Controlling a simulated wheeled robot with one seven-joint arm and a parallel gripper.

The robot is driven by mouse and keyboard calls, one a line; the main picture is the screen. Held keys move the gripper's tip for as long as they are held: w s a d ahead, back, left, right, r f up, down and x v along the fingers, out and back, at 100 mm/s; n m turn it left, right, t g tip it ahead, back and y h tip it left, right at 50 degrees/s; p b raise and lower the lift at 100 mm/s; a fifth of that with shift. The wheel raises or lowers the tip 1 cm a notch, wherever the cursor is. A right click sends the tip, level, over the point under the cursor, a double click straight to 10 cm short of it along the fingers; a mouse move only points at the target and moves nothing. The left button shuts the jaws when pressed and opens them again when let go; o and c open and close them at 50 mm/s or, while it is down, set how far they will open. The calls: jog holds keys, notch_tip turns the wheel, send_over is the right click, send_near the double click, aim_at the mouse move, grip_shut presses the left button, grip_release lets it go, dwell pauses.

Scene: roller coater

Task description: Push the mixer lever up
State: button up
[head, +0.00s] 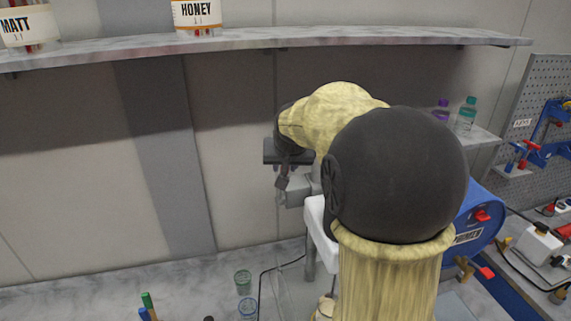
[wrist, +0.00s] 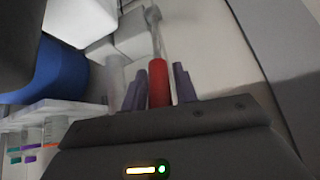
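The mixer lever is a metal rod with a red grip (wrist: 158,84), seen in the middle of the wrist view. The rod runs up from the grip to a pale housing. In the head view my gripper (head: 288,158) is a dark shape beside a grey part of the mixer (head: 294,195). My arm hides most of the mixer there, and the red grip does not show.
A marble shelf (head: 250,45) with labelled jars runs above my arm. A blue machine (head: 482,222) stands to the right. Small glasses (head: 243,282) stand on the marble counter (head: 205,300) below. The wall to the left is clear.

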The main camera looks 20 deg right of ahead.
jog(key=shift+o, duration=0.8)
jog(key=shift+w, duration=0.1)
jog(key=b+v, duration=0.5)
jog(key=v, duration=1.2)
jog(key=shift+s+r+b, duration=0.15)
jog(key=shift+s+b, duration=0.05)
jog(key=shift+b, duration=0.15)
jog(key=shift+w, duration=0.1)
